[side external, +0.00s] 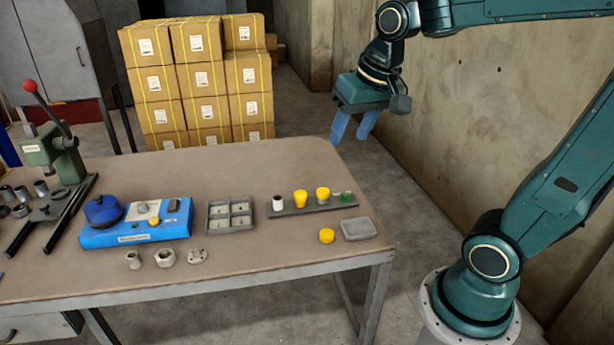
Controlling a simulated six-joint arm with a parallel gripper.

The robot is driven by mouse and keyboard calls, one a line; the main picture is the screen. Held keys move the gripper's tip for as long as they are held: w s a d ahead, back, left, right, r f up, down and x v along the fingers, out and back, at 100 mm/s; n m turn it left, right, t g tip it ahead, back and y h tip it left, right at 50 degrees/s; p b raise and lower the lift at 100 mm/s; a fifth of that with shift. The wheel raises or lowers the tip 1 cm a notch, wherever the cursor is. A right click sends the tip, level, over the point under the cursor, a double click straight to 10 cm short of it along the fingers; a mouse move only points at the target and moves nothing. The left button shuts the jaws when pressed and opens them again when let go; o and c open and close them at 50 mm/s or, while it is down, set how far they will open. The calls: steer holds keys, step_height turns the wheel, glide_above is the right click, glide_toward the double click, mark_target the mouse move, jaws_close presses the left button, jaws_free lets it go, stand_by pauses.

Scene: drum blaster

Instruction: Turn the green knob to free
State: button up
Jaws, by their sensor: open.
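My gripper (352,134) hangs in the air beyond the table's far right corner, with its two blue fingers apart and nothing between them. The only green part I see on the work items is a small piece (346,196) at the right end of a dark strip (312,208) on the table. It is too small to tell whether it is a knob or how it is turned. A blue device (125,238) stands left of the middle, with a dark blue dome, a yellow knob (153,221) and other small controls. My gripper is well apart from all of these.
The strip also bears a white piece (278,203) and yellow pieces (300,198). A divided tray (210,228), a loose yellow piece (327,236), a grey dish (358,229) and metal parts (166,257) lie nearby. A red-handled press (52,155) stands left. The table's back middle is clear.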

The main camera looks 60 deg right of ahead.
steer(key=w+d+f+m+g, duration=0.1)
steer(key=w+d+f+m, duration=0.15)
steer(key=w+d, duration=0.35)
steer(key=m+g, duration=0.3)
steer(key=m, duration=0.7)
glide_above(345, 193)
step_height(345, 193, down, 18)
steer(key=f, duration=0.1)
steer(key=shift+s+r+y, duration=0.15)
steer(key=shift+r+y, duration=0.1)
steer(key=shift+y, duration=0.15)
step_height(345, 193, down, 14)
steer(key=shift+r, duration=0.15)
